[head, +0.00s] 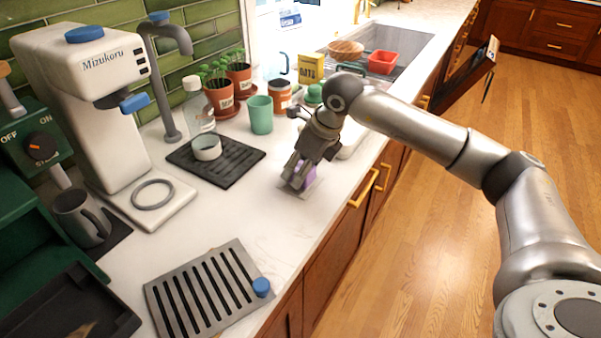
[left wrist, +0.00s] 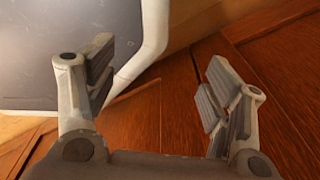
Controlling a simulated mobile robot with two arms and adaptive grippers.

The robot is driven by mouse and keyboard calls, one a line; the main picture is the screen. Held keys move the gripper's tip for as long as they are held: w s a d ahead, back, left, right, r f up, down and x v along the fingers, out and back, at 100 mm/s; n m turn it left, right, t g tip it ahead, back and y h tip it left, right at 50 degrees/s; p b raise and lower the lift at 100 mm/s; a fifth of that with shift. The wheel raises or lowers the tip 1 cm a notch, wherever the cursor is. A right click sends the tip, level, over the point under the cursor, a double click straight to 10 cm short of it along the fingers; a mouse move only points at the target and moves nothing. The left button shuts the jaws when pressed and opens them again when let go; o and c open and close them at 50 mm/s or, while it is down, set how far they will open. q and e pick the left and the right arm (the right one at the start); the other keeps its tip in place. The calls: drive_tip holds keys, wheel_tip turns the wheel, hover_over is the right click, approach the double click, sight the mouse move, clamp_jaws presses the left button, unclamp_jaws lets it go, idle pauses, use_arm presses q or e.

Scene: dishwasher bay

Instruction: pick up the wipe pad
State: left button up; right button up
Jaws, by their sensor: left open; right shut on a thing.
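The wipe pad (head: 308,173) looks purple and is mostly hidden between the fingers of my right gripper (head: 298,182). That gripper points down at the white counter, near its front edge, and is shut on the pad. A thin pale piece shows beneath the fingers, at the counter surface; I cannot tell whether the pad is clear of the counter. My left gripper (left wrist: 155,95) shows only in the left wrist view. Its fingers are wide apart with nothing between them.
A green cup (head: 260,115) and potted plants (head: 220,97) stand behind. A slotted grey tray (head: 208,290) lies in front. The counter (head: 265,215) between is bare.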

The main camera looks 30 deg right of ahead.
sight(300, 166)
drive_tip(key=shift+r, duration=0.45)
wheel_tip(300, 166, up, 2)
drive_tip(key=shift+r+b, duration=0.15)
drive_tip(key=shift+b, duration=0.4)
drive_tip(key=s+d+r+b, duration=0.2)
drive_tip(key=s+d+r, duration=0.4)
drive_tip(key=s+r, duration=0.3)
drive_tip(key=s, duration=0.3)
drive_tip(key=shift+s+r, duration=0.4)
drive_tip(key=shift+s+a+f, duration=0.1)
